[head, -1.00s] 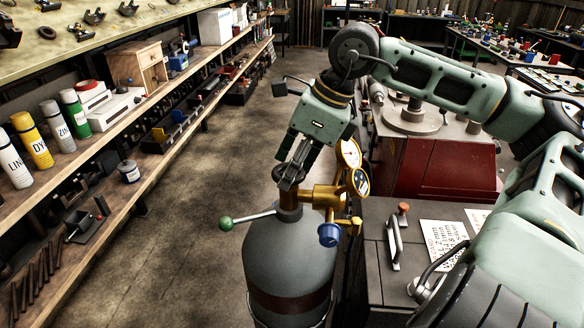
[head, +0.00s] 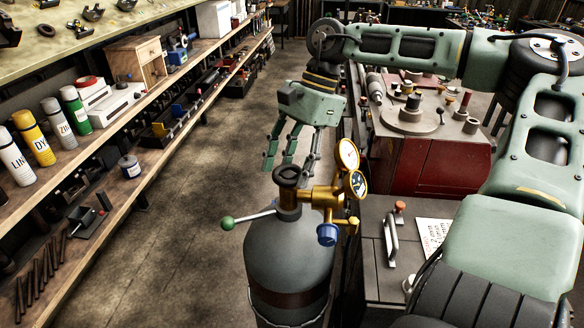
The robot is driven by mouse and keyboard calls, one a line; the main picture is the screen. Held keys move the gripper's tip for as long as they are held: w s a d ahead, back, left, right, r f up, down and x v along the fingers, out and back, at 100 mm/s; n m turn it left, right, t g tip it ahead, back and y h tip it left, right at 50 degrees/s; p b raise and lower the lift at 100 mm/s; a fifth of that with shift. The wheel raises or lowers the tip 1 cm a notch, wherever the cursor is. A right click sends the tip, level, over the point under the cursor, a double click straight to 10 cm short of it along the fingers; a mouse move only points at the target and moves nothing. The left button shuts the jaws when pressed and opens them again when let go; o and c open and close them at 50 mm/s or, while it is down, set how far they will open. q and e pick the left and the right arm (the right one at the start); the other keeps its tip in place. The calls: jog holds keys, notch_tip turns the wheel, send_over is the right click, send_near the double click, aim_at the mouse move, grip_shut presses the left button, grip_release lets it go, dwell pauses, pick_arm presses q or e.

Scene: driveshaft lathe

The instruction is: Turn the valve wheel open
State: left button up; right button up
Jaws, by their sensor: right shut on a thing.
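The dark valve wheel (head: 287,174) sits on top of the grey gas cylinder (head: 286,250), above a brass regulator with two gauges. My right gripper (head: 290,161) comes down from above and behind. Its fingers are spread to both sides of the wheel and shut on it, with the wheel's near side showing in front of them. The exact finger contact is hard to see. My left gripper is not in view.
A green-knobbed lever (head: 228,223) sticks out left of the cylinder neck, and a blue knob (head: 327,235) hangs at its right. A grey cabinet with a handle (head: 391,238) stands close on the right. The floor on the left is clear up to the shelves (head: 150,165).

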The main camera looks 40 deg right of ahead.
jog(key=n+g+b, duration=0.1)
jog(key=n, duration=0.2)
jog(key=shift+w+f, duration=0.1)
jog(key=shift+f, duration=0.05)
jog(key=n+g+b, duration=0.1)
jog(key=n, duration=0.1)
jog(key=shift+w+n+h, duration=0.1)
jog(key=shift+n+h, duration=0.2)
jog(key=shift+n, duration=0.1)
jog(key=n+g, duration=0.1)
jog(key=n, duration=0.1)
jog(key=shift+n+b, duration=0.3)
jog(key=shift+b, duration=0.05)
jog(key=shift+w+a+n+g+h, duration=0.15)
jog(key=shift+n+g+h, duration=0.45)
jog(key=shift+n, duration=0.9)
jog(key=o, duration=1.1)
